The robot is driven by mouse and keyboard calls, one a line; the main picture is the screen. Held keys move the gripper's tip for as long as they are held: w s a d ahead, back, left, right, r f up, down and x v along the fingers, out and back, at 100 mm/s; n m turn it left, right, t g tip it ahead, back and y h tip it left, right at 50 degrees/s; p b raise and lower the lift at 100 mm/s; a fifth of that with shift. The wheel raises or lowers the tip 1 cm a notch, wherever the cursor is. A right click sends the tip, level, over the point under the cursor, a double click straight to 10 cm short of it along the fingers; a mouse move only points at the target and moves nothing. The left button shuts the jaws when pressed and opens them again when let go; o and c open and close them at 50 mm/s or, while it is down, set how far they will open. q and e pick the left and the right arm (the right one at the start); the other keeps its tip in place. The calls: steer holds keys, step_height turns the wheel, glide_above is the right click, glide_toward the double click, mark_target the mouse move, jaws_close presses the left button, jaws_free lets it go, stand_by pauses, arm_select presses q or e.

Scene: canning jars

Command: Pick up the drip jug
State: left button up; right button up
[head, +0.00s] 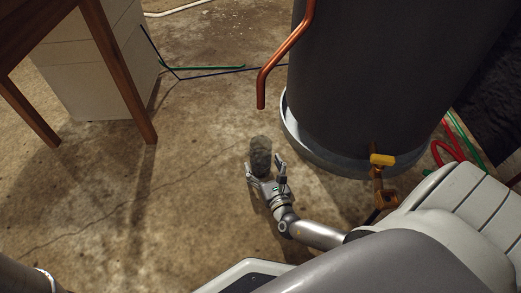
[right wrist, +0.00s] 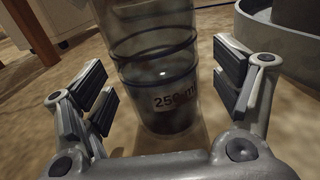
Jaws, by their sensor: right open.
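The drip jug (head: 261,152) is a dark, see-through vessel standing on the concrete floor, under the end of the copper pipe. In the right wrist view the jug (right wrist: 158,55) is ribbed clear plastic with a "250 ml" label, and its top is cut off by the frame. My right gripper (head: 266,175) is open at the near side of the jug. In the right wrist view its fingers (right wrist: 168,88) stand apart to the left and right of the jug, with gaps on both sides. My left gripper is not in view.
A large dark tank (head: 370,70) stands in a grey tray (head: 292,125) just right of the jug. A copper pipe (head: 285,55) hangs above it. A yellow-handled valve (head: 382,160) juts out at right. A wooden table leg (head: 125,80) is at left. Floor left of the jug is clear.

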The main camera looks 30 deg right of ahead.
mark_target(261, 143)
steer(key=shift+x, duration=0.8)
steer(key=shift+c, duration=0.3)
steer(key=shift+r, duration=0.1)
steer(key=c, duration=1.1)
step_height(261, 143, up, 9)
steer(key=p, duration=0.7)
steer(key=shift+r, duration=0.2)
steer(key=shift+c, duration=0.2)
steer(key=shift+r, duration=0.2)
steer(key=shift+r+p, duration=0.1)
steer(key=shift+p, duration=0.2)
